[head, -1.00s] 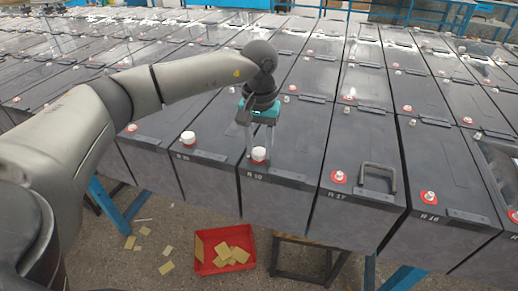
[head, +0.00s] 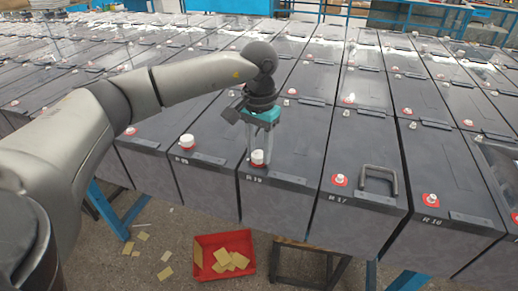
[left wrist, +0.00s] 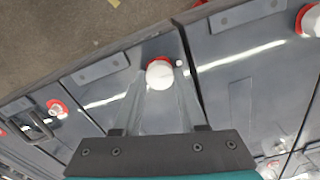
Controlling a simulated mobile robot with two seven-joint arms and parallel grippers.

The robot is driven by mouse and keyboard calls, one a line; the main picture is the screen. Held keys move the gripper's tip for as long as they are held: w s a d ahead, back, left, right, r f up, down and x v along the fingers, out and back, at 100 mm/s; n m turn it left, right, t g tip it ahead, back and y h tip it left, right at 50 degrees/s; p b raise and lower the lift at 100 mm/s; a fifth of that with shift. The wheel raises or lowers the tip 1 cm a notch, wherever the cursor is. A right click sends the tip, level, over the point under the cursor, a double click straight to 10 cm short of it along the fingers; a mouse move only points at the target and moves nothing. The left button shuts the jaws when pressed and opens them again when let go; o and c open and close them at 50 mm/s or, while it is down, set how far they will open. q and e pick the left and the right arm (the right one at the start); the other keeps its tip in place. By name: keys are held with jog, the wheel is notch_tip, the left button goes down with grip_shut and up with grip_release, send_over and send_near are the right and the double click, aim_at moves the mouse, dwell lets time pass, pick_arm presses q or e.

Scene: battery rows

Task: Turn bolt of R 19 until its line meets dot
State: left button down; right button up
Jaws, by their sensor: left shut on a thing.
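The battery labelled R 19 (head: 285,150) stands in the front row of the head view. Its white-topped bolt (head: 257,158) sits on a red ring near the front left corner. My left gripper (head: 257,155) reaches down over it from above, its two fingers shut on the bolt. In the left wrist view the white round cap (left wrist: 159,74) shows between the fingertips, with a bit of red ring behind it. My right gripper is not in view.
The battery to the left has a similar white cap (head: 187,142). A black handle (head: 380,182) stands up on R 17, to the right. A red bin (head: 224,238) with yellowish pieces is on the floor below. Batteries stand close together behind.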

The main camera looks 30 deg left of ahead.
aim_at(259, 154)
pick_arm(q)
jog(key=shift+r, duration=0.1)
jog(key=shift+c, duration=2.3)
grip_release()
notch_tip(259, 154, up, 15)
jog(key=p, duration=0.1)
jog(key=shift+p, duration=0.3)
